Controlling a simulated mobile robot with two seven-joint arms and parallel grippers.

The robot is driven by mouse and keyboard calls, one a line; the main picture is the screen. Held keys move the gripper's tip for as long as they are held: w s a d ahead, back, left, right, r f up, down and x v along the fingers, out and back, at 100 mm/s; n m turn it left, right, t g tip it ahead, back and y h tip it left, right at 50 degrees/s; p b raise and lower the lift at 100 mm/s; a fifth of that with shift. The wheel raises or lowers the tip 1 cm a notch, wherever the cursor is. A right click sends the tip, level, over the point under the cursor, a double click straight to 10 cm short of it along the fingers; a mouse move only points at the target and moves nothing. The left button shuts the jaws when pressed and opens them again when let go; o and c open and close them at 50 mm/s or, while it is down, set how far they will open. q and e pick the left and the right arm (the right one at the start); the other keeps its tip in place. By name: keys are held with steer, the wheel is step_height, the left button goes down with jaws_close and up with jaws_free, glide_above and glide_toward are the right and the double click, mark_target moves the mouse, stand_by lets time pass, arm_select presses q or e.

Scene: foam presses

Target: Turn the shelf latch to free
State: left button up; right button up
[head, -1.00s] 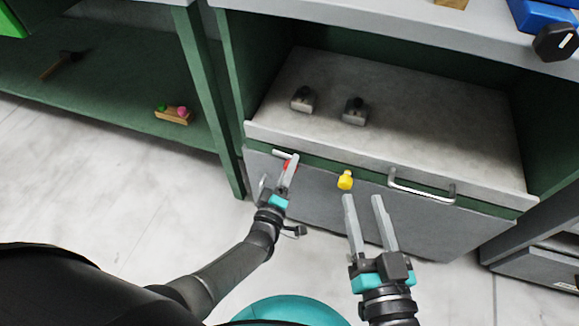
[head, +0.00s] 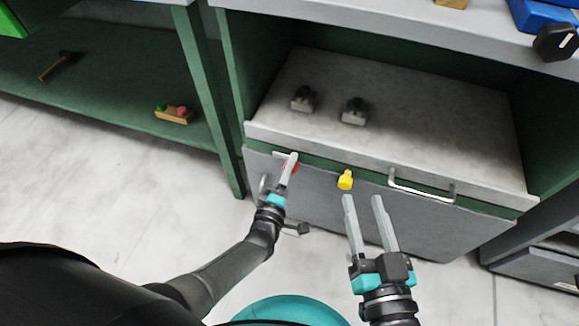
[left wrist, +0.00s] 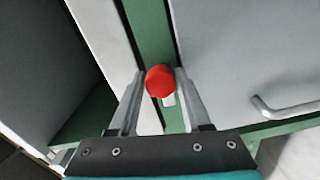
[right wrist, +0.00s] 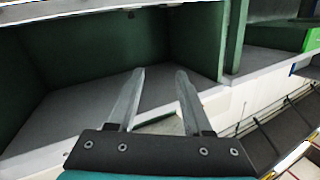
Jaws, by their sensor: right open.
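A red latch knob (left wrist: 160,81) with a small pale pointer sits on the green strip under the shelf front. It also shows, partly hidden by my left fingers, in the head view (head: 294,168). My left gripper (left wrist: 160,85) has one finger on each side of the red knob and appears shut on it. In the head view my left gripper (head: 289,166) reaches the strip's left end. A yellow knob (head: 345,180) sits further right on the strip. My right gripper (head: 361,203) is open and empty below the yellow knob, apart from it.
The grey shelf board (head: 430,135) carries two small grey blocks with dark knobs (head: 302,98). A metal handle (head: 422,193) is on the front to the right. A green bench (head: 120,105) at left holds a hammer (head: 60,65) and a wooden block (head: 173,117).

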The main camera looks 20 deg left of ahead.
arm_select(q)
steer(key=o, duration=0.3)
steer(key=shift+o, duration=0.2)
steer(key=shift+s, duration=0.1)
steer(key=s+p, duration=0.4)
steer(key=s, duration=1.1)
steer(key=shift+a, duration=0.25)
arm_select(e)
steer(key=d+f+g+h, duration=0.3)
steer(key=d+g, duration=0.2)
steer(key=g, duration=0.1)
steer(key=shift+d+f+n+g, duration=0.15)
steer(key=shift+d+n+g, duration=0.1)
steer(key=shift+n+g, duration=0.15)
